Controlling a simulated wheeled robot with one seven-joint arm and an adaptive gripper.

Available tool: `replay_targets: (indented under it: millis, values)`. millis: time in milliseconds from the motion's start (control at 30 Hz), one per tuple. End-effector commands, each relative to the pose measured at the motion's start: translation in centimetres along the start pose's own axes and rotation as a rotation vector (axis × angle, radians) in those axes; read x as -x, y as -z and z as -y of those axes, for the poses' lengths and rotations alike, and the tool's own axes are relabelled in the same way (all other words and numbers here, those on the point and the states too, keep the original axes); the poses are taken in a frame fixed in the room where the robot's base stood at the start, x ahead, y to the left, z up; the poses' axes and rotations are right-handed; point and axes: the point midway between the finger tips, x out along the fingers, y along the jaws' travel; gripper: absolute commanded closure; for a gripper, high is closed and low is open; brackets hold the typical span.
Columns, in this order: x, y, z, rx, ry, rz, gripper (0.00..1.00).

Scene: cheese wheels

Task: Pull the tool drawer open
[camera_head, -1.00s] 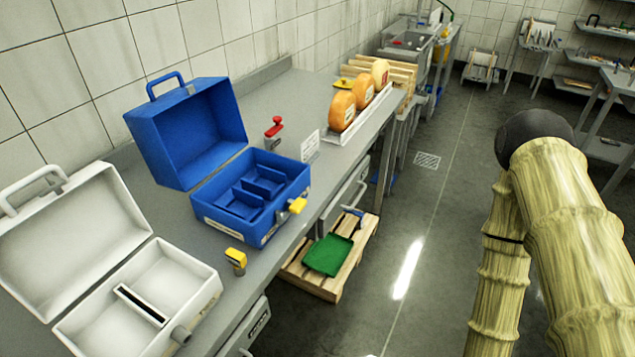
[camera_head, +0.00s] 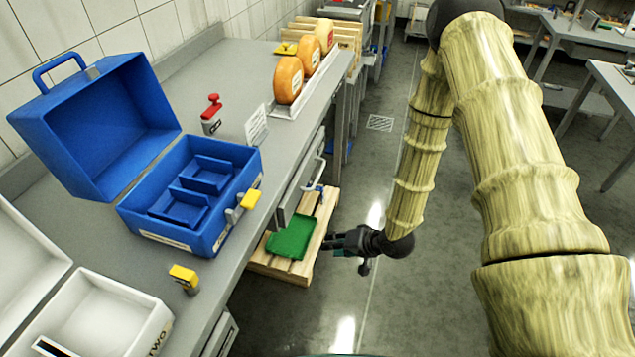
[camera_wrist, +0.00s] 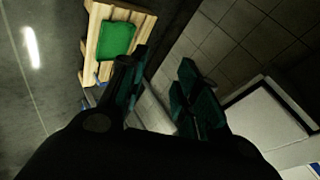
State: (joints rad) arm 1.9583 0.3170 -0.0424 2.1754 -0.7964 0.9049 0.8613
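A grey drawer (camera_head: 301,178) with a bar handle is set under the bench, above the pallet. A second drawer front (camera_head: 223,338) shows partly at the bottom, nearer me. I cannot read the labels to tell which is the tool drawer. Neither visibly stands open. My gripper (camera_head: 332,243) is over the floor beside the pallet, to the right of the bench and apart from both drawers. In the wrist view its two dark fingers (camera_wrist: 165,75) stand apart with nothing between them. A pale panel (camera_wrist: 272,120) shows there at the lower right; I cannot tell what it is.
The bench (camera_head: 226,72) carries an open blue toolbox (camera_head: 190,238), a white box (camera_head: 120,305), and a tray of cheese wheels (camera_head: 289,80). A pallet (camera_head: 322,225) with a green tray (camera_head: 291,238) lies under the bench edge.

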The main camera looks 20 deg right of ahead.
Motion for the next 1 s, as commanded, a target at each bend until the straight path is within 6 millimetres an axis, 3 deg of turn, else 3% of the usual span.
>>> replay_targets:
  millis: [33, 200, 400, 533, 700, 1000]
  values:
    - [-0.5, 2.5, 0.5, -0.029, 0.068, -0.024, 0.68]
    - [0.5, 9.7, 3.4, -0.13, 0.296, -0.029, 0.68]
    - [3.4, 15.4, 5.1, -0.21, 0.488, 0.042, 0.68]
    - [5.1, 17.3, 5.4, -0.237, 0.551, 0.094, 0.68]
    - [6.2, 18.3, 5.6, -0.254, 0.582, 0.132, 0.68]
    - [3.8, 18.1, 7.4, -0.257, 0.584, 0.139, 0.68]
